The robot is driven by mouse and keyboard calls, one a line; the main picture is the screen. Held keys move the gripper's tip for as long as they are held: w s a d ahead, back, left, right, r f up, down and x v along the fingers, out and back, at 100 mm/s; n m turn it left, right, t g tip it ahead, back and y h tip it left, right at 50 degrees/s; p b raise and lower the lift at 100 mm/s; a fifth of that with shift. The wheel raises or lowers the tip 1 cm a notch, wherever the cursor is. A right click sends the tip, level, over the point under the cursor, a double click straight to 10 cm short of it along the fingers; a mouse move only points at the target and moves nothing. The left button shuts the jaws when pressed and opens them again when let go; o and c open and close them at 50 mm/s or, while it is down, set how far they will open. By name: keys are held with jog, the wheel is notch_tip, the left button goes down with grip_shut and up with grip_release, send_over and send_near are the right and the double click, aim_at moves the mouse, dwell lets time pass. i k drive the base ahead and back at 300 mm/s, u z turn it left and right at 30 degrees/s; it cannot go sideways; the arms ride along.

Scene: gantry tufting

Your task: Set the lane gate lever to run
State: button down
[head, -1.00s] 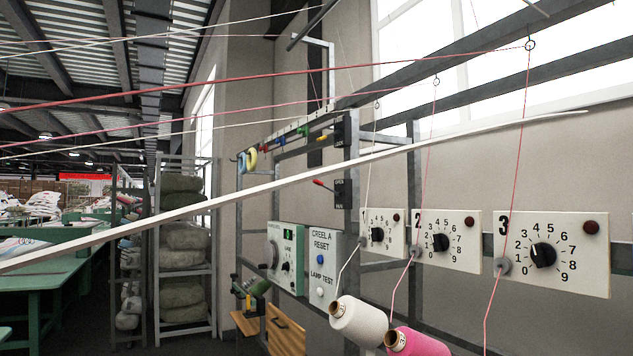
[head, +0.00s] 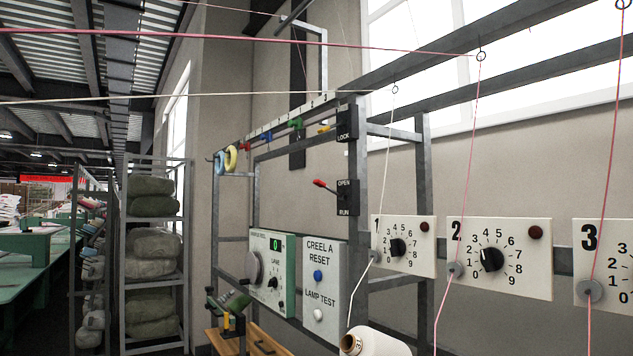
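A lever with a red knob (head: 319,183) sticks out to the left from a black plate (head: 345,198) on the grey frame post. The plate reads OPEN at the top and RUN at the bottom. The lever tilts up, with its knob about level with the word OPEN. Above it is a second black plate (head: 346,124) with the word LOCK and a yellow handle (head: 324,128). My gripper is not in view.
Below are a green panel with a dial (head: 290,270), a CREEL A RESET panel (head: 324,262) and numbered dial boards (head: 405,262). Yarn strands cross the space in front. Shelving with bales (head: 155,245) is on the left.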

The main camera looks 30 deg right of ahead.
aim_at(318, 182)
jog(key=u, duration=0.05)
jog(key=i, duration=0.85)
jog(key=u, duration=0.1)
